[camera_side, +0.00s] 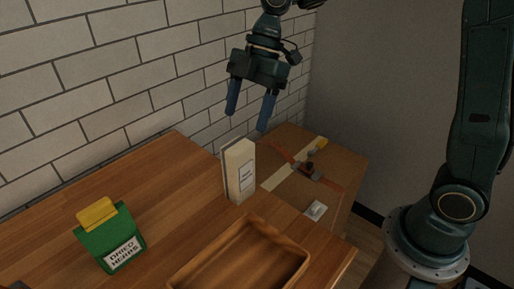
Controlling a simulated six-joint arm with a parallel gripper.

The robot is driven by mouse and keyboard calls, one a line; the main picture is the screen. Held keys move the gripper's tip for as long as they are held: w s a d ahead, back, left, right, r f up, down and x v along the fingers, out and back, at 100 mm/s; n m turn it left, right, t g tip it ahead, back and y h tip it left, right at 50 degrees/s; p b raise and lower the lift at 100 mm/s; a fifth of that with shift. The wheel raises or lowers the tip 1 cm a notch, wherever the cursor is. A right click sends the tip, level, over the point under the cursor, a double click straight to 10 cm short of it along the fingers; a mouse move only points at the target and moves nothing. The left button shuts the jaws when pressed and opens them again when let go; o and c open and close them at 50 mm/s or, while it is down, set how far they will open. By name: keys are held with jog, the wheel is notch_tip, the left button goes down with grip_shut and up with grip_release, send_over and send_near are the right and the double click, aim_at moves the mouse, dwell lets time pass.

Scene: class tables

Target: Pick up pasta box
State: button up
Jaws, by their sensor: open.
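A tall narrow cream box (240,170) with a grey side and a white label stands upright on the wooden table. Its label is too small to read; it looks like the pasta box. My gripper (248,119) hangs above the box and points down, with its two blue fingers apart and nothing between them. The fingertips appear higher than the box top, with a gap. How far the gripper is from the box in depth I cannot tell.
A green dried herbs packet (109,238) with a yellow top stands at left. A wooden tray (284,232) lies in front of the box. A lower brown surface (340,166) with small items is behind right. A white brick wall (100,75) borders the table.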

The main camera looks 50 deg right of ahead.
aim_at(238, 144)
jog(key=shift+x, duration=2.5)
jog(key=shift+x, duration=2.6)
jog(key=shift+s, duration=0.15)
jog(key=shift+r, duration=0.1)
jog(key=c, duration=1.2)
jog(key=shift+c, duration=0.2)
jog(key=shift+r, duration=0.15)
